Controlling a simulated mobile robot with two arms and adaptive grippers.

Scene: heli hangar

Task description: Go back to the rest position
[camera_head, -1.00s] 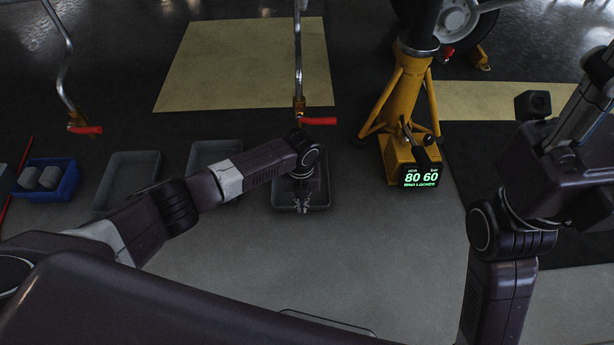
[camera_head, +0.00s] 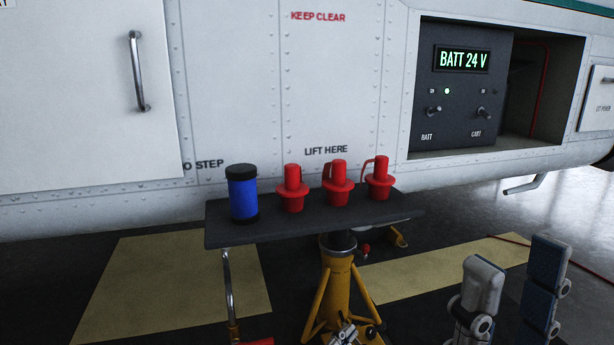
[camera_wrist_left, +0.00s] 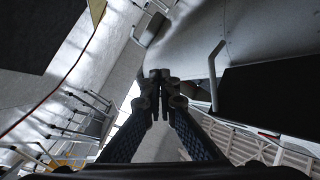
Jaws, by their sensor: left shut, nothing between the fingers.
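My right gripper (camera_head: 515,295) is at the lower right of the head view. Its segmented grey and blue fingers point up with a gap between them; nothing shows between them. Most of both arms is out of the head view.
A dark shelf (camera_head: 325,224) holds a blue cylinder (camera_head: 243,196) and red plugs (camera_head: 293,188). Behind it is the white aircraft side (camera_head: 240,90) with a battery panel (camera_head: 460,95). Below are a yellow jack (camera_head: 330,295) and a bent metal rod (camera_head: 229,290).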

